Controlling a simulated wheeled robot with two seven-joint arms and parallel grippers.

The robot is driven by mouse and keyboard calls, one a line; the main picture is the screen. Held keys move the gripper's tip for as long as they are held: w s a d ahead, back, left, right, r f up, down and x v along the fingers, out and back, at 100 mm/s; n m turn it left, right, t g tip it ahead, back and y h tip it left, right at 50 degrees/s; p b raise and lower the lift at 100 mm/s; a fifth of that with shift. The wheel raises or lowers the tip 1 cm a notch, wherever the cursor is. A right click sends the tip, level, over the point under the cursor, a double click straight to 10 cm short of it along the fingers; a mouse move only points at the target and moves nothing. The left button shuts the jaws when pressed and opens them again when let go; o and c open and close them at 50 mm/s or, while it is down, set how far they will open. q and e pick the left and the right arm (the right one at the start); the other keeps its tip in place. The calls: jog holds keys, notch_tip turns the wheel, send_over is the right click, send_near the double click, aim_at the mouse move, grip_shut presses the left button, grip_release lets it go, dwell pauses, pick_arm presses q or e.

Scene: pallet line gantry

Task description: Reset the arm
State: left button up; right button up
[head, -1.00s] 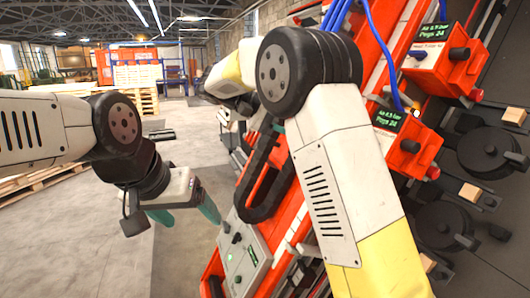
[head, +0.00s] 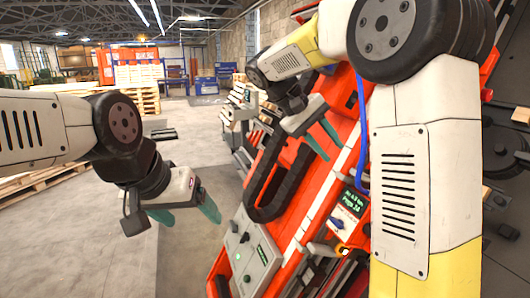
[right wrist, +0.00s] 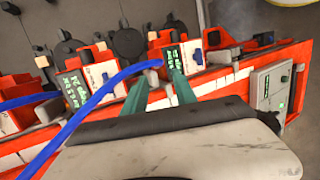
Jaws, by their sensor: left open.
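My left gripper (head: 188,217) hangs in the left half of the head view, its teal fingers apart and empty over the grey floor. My right arm comes up from the lower right, bends near the top and reaches back left. My right gripper (head: 328,146) is above the red machine frame (head: 283,168), beside its black cable chain (head: 275,190). In the right wrist view its teal fingers (right wrist: 160,75) stand apart with nothing between them. A blue hose (right wrist: 95,105) crosses close by that view's left finger; I cannot tell if they touch.
A red control box (head: 350,215) with a green display and a grey button panel (head: 248,255) sit on the frame. Black round parts (right wrist: 128,43) line the dark panel behind it. Wooden pallets (head: 40,182) lie at the left. The floor below my left gripper is clear.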

jog(key=s+a+f+m+t+y, duration=0.1)
jog(key=s+f+t+y, duration=0.1)
jog(key=s+y, duration=0.3)
jog(key=s+f+m+t+y, duration=0.1)
jog(key=s+f+t+y, duration=0.2)
jog(key=s, duration=1.1)
jog(key=shift+s+a+f+m+t+y, duration=0.3)
jog(key=shift+a+f+y, duration=0.05)
jog(key=shift+f+y, duration=0.7)
